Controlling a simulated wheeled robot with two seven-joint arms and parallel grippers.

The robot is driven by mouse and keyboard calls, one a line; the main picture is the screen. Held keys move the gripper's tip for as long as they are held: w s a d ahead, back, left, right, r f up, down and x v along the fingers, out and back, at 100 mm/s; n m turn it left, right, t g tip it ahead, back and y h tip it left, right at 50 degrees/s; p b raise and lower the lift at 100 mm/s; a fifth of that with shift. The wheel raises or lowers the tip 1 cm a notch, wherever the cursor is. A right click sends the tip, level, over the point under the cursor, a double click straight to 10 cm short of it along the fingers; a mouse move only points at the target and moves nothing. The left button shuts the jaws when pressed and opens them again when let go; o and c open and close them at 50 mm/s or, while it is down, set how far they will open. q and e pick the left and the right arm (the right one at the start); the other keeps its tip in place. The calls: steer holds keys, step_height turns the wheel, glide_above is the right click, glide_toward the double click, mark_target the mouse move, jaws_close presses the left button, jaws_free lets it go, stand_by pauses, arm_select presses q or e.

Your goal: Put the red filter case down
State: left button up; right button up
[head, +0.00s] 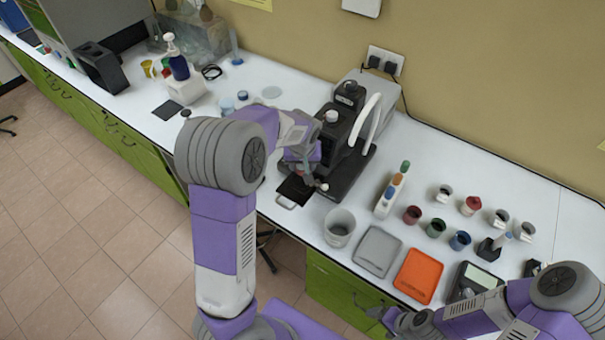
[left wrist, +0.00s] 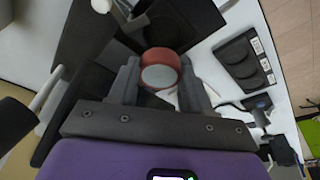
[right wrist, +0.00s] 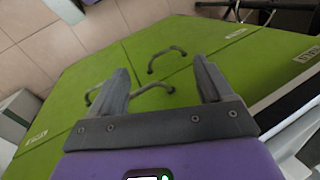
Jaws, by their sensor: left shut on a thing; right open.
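The red filter case (left wrist: 161,68), a small round case with a pale grey end, sits between the two fingers of my left gripper (left wrist: 160,80) in the left wrist view. My left gripper is shut on it, close to the black microscope-like instrument (head: 345,150). In the head view the case is hidden by my left wrist, so I cannot tell whether it touches a surface below. My right gripper (right wrist: 163,80) is open and empty in the right wrist view, with green cabinet doors beyond it.
A dark plate (head: 294,190) lies at the instrument's front left. Right of it stand a grey beaker (head: 340,226), a grey tray (head: 378,250), an orange tray (head: 420,274) and several small coloured cups. Bare white counter (head: 270,72) shows behind my left arm.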

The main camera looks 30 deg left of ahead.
arm_select(q)
glide_above(303, 183)
steer(key=shift+f, duration=2.25)
steer(key=shift+f+b, duration=0.1)
steer(key=shift+b, duration=0.2)
steer(key=shift+f+b, duration=0.5)
steer(key=shift+f, duration=0.05)
steer(key=o, duration=0.8)
steer(key=shift+a, duration=0.1)
steer(key=shift+r, duration=0.2)
